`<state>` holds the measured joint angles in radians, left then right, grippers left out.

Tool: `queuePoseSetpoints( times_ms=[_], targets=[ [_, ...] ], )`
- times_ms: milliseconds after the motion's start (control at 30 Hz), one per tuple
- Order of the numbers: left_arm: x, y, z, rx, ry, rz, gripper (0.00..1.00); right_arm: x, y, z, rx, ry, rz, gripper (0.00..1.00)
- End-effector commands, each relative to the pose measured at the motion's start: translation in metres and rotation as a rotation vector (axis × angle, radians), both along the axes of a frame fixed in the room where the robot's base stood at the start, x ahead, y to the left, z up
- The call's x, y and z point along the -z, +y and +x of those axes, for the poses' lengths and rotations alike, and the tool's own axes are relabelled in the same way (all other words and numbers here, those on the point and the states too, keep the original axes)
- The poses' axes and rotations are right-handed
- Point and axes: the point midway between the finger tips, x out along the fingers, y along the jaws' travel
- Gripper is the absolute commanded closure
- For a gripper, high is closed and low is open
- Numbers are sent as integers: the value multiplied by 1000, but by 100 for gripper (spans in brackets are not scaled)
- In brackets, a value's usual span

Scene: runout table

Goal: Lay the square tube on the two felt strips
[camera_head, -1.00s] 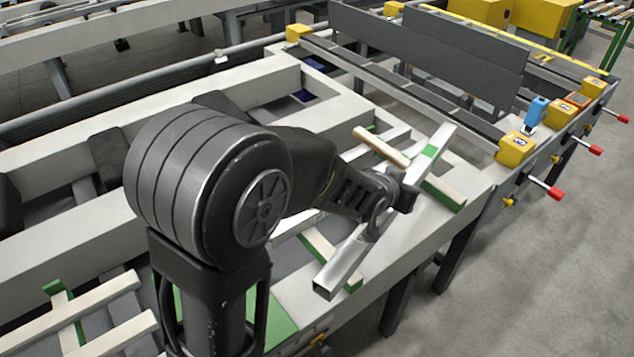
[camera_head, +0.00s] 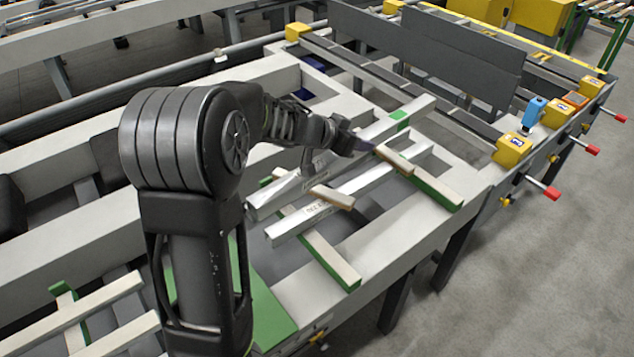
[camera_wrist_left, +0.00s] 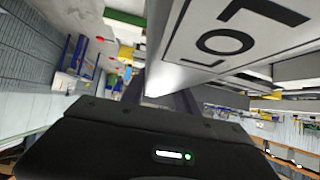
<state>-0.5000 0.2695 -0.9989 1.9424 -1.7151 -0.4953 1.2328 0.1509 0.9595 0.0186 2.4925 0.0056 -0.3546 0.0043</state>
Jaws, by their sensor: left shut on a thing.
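The square tube (camera_head: 275,195) is a bright metal bar with a green band near its far end. It lies diagonally in the head view. My left gripper (camera_head: 352,146) is shut on it near its middle; the arm hides part of the grip. In the wrist view the tube (camera_wrist_left: 215,45) fills the upper right, with large dark lettering. Two strips with pale tops and green sides, seemingly the felt strips, cross under the tubes: a near one (camera_head: 328,256) and a far one (camera_head: 440,191). Whether the held tube touches them I cannot tell. My right gripper is out of view.
A second metal tube (camera_head: 300,222) with a label lies alongside, on the near strip. A short wooden piece (camera_head: 332,196) is beside it. Light grey table beams (camera_head: 400,245) surround open gaps. Yellow blocks (camera_head: 513,149) and red-tipped handles stand at the right.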

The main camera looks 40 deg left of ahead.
Motion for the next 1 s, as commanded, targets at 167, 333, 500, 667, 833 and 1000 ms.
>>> queuePoseSetpoints(
  times_ms=[167, 333, 500, 667, 833, 1000],
  targets=[
    [1, 40, -19, 38, -3, -2, 100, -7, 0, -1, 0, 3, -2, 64],
    [6, 67, -38, 65, -4, -1, 100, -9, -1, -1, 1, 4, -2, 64],
    [9, 80, -50, 80, -6, -1, 100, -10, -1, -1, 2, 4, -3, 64],
    [10, 81, -51, 83, -7, 0, 100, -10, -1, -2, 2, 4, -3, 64],
    [10, 81, -51, 83, -7, -1, 100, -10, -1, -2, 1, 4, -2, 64],
    [23, 80, -51, 83, -3, 0, 100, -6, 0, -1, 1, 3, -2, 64]
  ],
)
